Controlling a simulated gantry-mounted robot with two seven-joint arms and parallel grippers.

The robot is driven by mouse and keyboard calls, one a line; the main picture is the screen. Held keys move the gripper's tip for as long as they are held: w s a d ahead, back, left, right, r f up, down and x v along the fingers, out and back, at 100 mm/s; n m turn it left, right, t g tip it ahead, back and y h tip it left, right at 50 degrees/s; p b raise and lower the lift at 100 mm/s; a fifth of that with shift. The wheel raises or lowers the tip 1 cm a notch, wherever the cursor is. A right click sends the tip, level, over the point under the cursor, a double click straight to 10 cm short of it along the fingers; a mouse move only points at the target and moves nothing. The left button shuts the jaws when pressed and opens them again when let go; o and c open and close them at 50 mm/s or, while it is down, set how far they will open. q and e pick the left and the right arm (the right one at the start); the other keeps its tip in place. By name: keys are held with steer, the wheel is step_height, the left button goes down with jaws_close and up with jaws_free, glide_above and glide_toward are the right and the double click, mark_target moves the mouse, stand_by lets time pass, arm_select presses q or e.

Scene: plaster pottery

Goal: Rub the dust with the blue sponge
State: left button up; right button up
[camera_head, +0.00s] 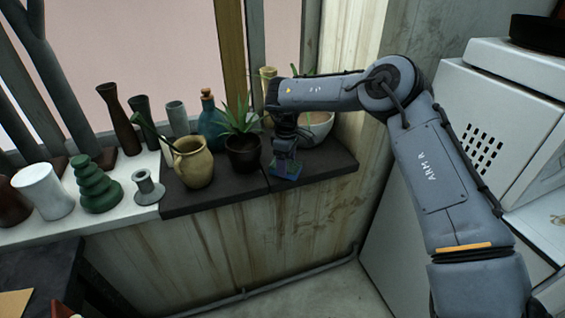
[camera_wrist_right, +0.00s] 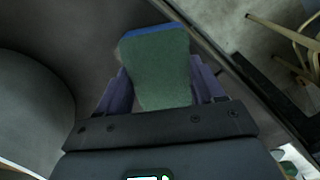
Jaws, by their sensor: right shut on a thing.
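My right gripper (camera_head: 285,155) reaches over the dark right part of the window ledge, in front of a white bowl planter. It is shut on the blue sponge (camera_head: 287,170), whose blue edge shows at the ledge's front. In the right wrist view the sponge (camera_wrist_right: 158,68) sits between the two fingers of the gripper (camera_wrist_right: 160,90); its broad face looks green and its far edge is blue. It is over or against the dark ledge surface (camera_head: 225,194); I cannot tell if it touches. I cannot make out the dust. My left gripper is not in view.
A potted aloe (camera_head: 243,152) and a tan jug (camera_head: 194,162) stand left of the gripper. The white bowl planter (camera_head: 316,128) is close behind it. Several vases and a green stacked piece (camera_head: 95,187) line the white ledge. A white cabinet (camera_head: 480,140) stands at the right.

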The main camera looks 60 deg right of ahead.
mark_target(303, 168)
steer(key=shift+s+d+r+p, duration=0.15)
steer(key=shift+s+d+p, duration=0.15)
steer(key=shift+s+d, duration=0.45)
steer(key=shift+s+d+p, duration=0.3)
steer(key=shift+s+d, duration=0.45)
steer(key=shift+d, duration=0.3)
steer(key=shift+s+d, duration=0.35)
steer(key=shift+d, duration=0.05)
steer(key=shift+d+f, duration=0.1)
steer(key=shift+f, duration=0.25)
steer(key=shift+f, duration=0.1)
